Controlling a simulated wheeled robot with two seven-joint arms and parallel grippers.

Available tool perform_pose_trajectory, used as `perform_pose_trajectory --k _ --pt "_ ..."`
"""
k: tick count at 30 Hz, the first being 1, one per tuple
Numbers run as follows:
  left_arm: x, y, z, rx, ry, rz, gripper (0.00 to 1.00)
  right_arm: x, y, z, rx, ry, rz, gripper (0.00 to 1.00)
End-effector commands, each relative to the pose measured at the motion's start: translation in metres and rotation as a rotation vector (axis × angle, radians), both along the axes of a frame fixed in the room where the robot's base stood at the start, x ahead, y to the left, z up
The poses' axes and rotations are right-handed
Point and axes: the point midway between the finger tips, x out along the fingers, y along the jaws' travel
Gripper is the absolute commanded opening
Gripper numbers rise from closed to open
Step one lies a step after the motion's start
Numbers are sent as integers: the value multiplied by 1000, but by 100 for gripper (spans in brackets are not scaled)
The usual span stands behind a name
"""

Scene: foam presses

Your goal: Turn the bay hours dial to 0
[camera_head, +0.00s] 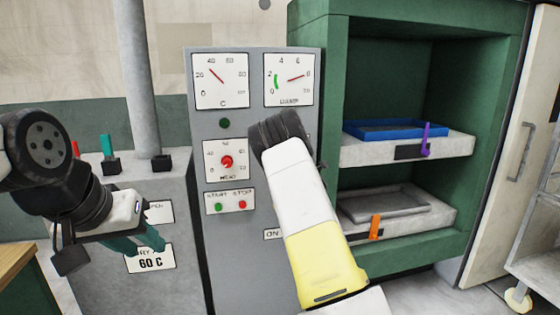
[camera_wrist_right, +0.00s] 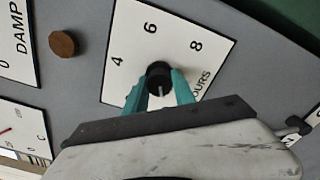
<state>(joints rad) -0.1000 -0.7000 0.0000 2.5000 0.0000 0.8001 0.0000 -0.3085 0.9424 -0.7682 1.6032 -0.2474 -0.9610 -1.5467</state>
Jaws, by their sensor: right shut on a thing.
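The bay hours dial is a white square plate (camera_wrist_right: 172,32) with a round black knob (camera_wrist_right: 159,76), seen in the right wrist view. The numbers 4, 6 and 8 show around it, along with part of the word HOURS. A white mark on the knob points down in that view, toward my gripper; the lower numbers are hidden. My right gripper (camera_wrist_right: 160,91) is shut on the knob, with a teal finger on either side. In the head view my right arm covers this dial. My left gripper (camera_head: 143,241) hangs in front of the grey cabinet, away from the dial; its finger gap is unclear.
The grey panel (camera_head: 255,240) also carries a C gauge (camera_head: 221,81), a damp gauge (camera_head: 289,79), a heat dial (camera_head: 226,161) and start and stop buttons (camera_head: 230,203). To the right, the green press bay (camera_head: 400,20) holds a blue tray (camera_head: 395,130) and a grey tray (camera_head: 385,208).

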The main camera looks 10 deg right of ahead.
Motion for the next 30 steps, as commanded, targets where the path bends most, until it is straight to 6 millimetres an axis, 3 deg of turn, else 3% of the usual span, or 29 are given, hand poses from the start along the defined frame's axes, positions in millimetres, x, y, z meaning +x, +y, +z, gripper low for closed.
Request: perform_pose_trajectory --k 17,18,21,30 --pt "0 0 0 0 0 0 36 -1 0 -3 -36 5 0 0" --pt "0 0 0 0 0 0 36 -1 0 -3 -36 5 0 33" --pt "0 0 0 0 0 0 36 -1 0 -3 -36 4 0 53" --pt "0 0 0 0 0 0 36 -1 0 -1 -35 1 0 53"
